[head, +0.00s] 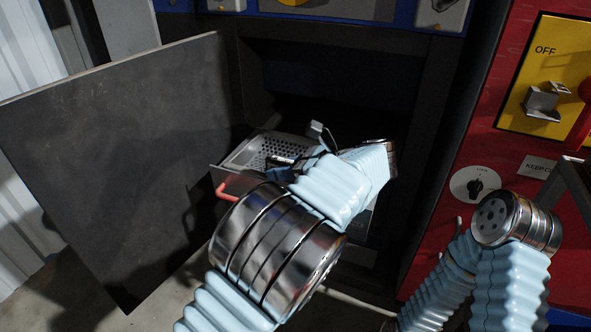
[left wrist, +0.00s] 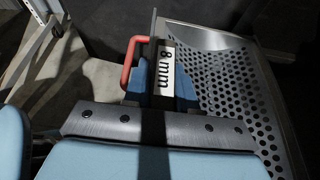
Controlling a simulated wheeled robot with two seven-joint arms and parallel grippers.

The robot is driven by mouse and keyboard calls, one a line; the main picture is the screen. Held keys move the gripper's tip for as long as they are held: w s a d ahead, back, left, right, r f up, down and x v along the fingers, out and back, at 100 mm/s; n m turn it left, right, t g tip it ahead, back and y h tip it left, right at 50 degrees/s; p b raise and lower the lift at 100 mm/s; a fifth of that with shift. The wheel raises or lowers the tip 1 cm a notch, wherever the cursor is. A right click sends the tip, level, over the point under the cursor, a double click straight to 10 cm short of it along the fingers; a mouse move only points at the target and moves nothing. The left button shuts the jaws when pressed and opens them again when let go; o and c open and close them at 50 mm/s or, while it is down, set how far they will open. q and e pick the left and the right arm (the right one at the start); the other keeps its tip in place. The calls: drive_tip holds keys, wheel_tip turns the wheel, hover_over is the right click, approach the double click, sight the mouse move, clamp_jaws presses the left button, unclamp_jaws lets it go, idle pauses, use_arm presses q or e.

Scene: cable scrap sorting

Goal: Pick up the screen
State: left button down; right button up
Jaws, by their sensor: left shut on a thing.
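The screen (head: 262,152) is a grey perforated metal tray at the opening of a dark cabinet in the head view. In the left wrist view the screen (left wrist: 238,90) has round holes, an "8 mm" label on its front and a red handle (left wrist: 131,60). My left gripper (head: 286,172) is shut on the screen's front edge, beside the red handle. Its blue fingers (left wrist: 162,82) show in the left wrist view. My arm hides part of the screen in the head view. My right gripper is out of view.
A large grey door (head: 115,165) stands open on the left. The dark cabinet opening (head: 335,85) lies behind the screen. A red panel (head: 490,150) with a yellow OFF plate (head: 550,75) and a black knob (head: 475,187) is close on the right.

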use_arm(q)
drive_tip(key=shift+r, duration=0.1)
idle(0.6)
